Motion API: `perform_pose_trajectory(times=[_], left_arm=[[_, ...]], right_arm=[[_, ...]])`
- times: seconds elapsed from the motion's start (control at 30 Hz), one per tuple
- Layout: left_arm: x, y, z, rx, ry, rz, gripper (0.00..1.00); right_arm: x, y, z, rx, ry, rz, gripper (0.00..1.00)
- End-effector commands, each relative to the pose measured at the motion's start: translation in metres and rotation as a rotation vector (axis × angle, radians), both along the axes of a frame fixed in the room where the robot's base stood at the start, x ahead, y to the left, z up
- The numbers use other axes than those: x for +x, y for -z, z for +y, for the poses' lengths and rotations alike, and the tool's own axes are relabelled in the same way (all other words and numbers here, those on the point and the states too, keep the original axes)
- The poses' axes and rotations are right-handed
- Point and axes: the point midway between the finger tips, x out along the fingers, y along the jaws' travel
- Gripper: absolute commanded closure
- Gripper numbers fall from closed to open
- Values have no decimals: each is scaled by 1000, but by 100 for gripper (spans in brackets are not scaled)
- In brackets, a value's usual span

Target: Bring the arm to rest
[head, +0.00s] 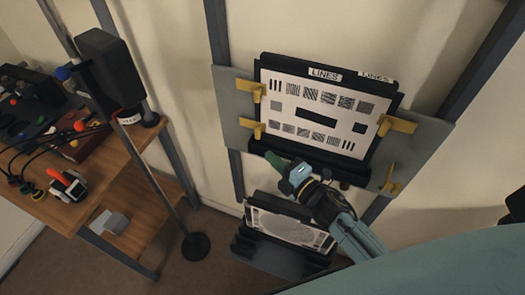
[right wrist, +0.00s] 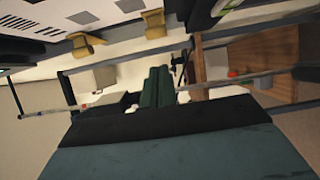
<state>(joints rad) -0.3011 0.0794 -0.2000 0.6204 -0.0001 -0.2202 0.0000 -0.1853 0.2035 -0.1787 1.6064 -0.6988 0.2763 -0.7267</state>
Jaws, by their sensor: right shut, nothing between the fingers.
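My right gripper (head: 272,159) is in front of the lower left edge of the wall-mounted test chart labelled LINES (head: 317,112). Its dark green fingers are together with nothing between them. The right arm comes in from the lower right. In the right wrist view the closed fingers (right wrist: 156,84) point away from the camera, and part of the chart (right wrist: 60,18) shows at the upper left. My left gripper is not in view.
Yellow clips (head: 397,124) stick out from the grey backing board (head: 427,138). A second chart (head: 290,228) stands in a dark rack (head: 268,262) below the arm. A wooden bench (head: 110,147) with cables and tools and a pole stand (head: 195,246) are on the left.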

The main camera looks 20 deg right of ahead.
Motion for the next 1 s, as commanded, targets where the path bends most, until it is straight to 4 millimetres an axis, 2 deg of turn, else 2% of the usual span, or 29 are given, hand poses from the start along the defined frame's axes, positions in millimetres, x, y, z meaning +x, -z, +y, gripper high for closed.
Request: perform_pose_trajectory(times=[0.1,0.3,0.73,0.87,1.0], left_arm=[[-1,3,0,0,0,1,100],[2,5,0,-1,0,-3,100],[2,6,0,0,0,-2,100],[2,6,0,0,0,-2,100],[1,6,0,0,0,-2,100]], right_arm=[[-18,2,-21,-1,-1,2,100],[-35,1,-42,0,-2,0,100],[-40,-1,-50,19,18,12,100],[-38,-4,-59,104,121,87,100],[-43,-5,-74,285,317,247,100]])
